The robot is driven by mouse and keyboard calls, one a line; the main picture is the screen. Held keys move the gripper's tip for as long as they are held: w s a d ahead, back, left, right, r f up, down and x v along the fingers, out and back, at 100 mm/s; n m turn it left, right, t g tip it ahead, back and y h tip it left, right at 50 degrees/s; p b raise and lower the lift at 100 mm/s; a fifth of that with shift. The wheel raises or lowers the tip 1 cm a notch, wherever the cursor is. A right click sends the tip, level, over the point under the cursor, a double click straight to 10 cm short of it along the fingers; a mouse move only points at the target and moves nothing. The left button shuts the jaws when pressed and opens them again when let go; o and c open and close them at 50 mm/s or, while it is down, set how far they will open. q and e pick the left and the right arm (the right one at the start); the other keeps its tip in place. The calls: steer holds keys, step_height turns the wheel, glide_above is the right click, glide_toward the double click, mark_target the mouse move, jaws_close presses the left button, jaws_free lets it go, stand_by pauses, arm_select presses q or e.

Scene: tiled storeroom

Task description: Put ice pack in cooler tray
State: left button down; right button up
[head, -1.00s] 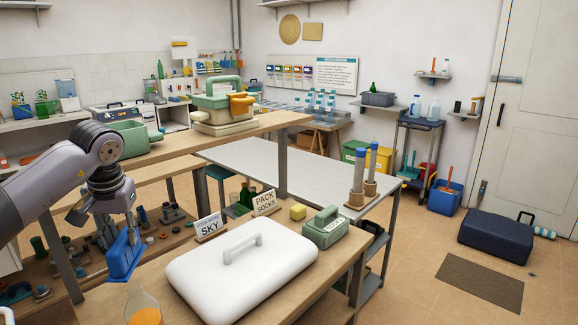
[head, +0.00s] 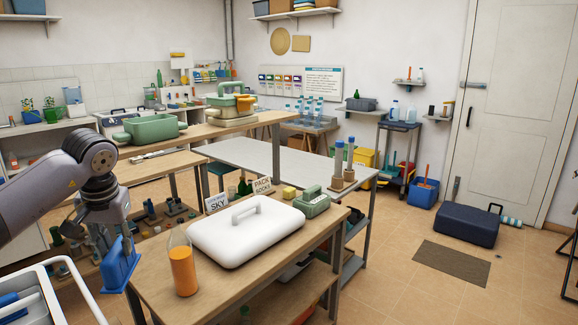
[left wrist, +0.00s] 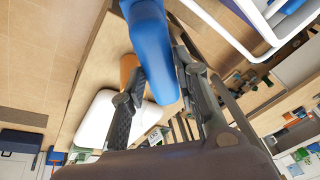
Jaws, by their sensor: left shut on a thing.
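The ice pack (head: 119,268) is a blue slab held upright in my left gripper (head: 113,236), left of the wooden table. In the left wrist view, the ice pack (left wrist: 152,45) sits between the two dark fingers (left wrist: 157,72), which are shut on it. A white-rimmed open container, apparently the cooler (head: 44,274), is at the lower left of the head view, with something blue inside. Its white rim also shows in the left wrist view (left wrist: 238,28). The ice pack is apart from it, to its right. My right gripper is not in view.
A white lid with a handle (head: 246,232) lies on the wooden table (head: 217,285). An orange-filled flask (head: 182,266) stands at its left. Two signs, a yellow sponge (head: 289,192) and a green box (head: 313,203) are behind.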

mark_target(134, 251)
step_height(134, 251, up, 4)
steer(key=p, duration=0.3)
steer(key=shift+p, duration=0.4)
arm_select(q)
steer(key=s+d+f, duration=0.3)
steer(key=s+d, duration=0.5)
steer(key=s+d+f+m, duration=0.1)
steer(key=s+d+f, duration=0.3)
steer(key=s+d, duration=0.5)
steer(key=shift+s, duration=0.25)
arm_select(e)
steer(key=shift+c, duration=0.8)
